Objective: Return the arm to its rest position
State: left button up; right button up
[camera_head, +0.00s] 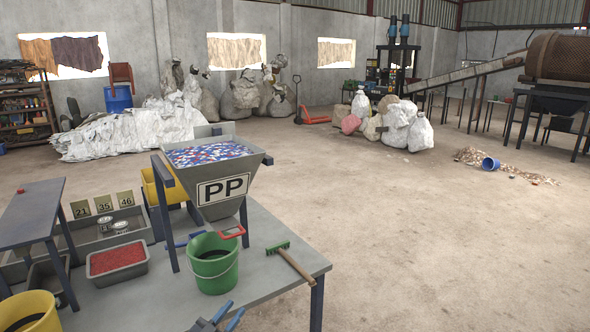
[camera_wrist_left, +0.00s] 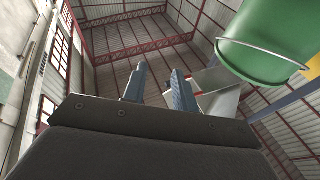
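My left gripper (camera_head: 228,314) is at the bottom edge of the head view, in front of the table. In the left wrist view its two fingers (camera_wrist_left: 160,74) stand apart with nothing between them, pointing up toward the roof. A green bucket (camera_head: 212,272) stands on the grey table (camera_head: 262,292) just beyond the gripper, apart from it. Most of my left arm is out of sight. My right gripper is in neither view.
The PP hopper (camera_head: 224,189), full of coloured flakes, stands behind the bucket. A green-headed brush (camera_head: 292,264) lies at the table's right edge. A tray of red granules (camera_head: 118,258) and a yellow bucket (camera_head: 28,312) are at left.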

pick_arm(q)
jog(key=s+a+f+n+g+y, duration=0.2)
jog(key=s+f+n+y, duration=0.15)
jog(key=f, duration=0.55)
jog(key=s+a+f+n+g+y, duration=0.15)
jog(key=s+f+y, duration=0.3)
jog(key=f, duration=0.45)
jog(key=s+a+f+n+g+y, duration=0.2)
jog(key=s+f+n+y, duration=0.15)
jog(key=f, duration=0.65)
jog(key=s+d+f+g, duration=0.2)
jog(key=s+f, duration=0.4)
jog(key=s, duration=0.3)
jog(key=s+d+f+m+g, duration=0.1)
jog(key=s+f+g, duration=0.4)
jog(key=s, duration=0.5)
jog(key=s+d+f+m+g, duration=0.1)
jog(key=s+d+f+g, duration=0.2)
jog(key=s+f, duration=0.3)
jog(key=shift+s+f+g+h, duration=0.35)
jog(key=shift+s+g, duration=0.1)
jog(key=shift+s, duration=1.55)
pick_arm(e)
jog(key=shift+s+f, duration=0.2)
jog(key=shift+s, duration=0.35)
pick_arm(q)
jog(key=shift+m, duration=0.25)
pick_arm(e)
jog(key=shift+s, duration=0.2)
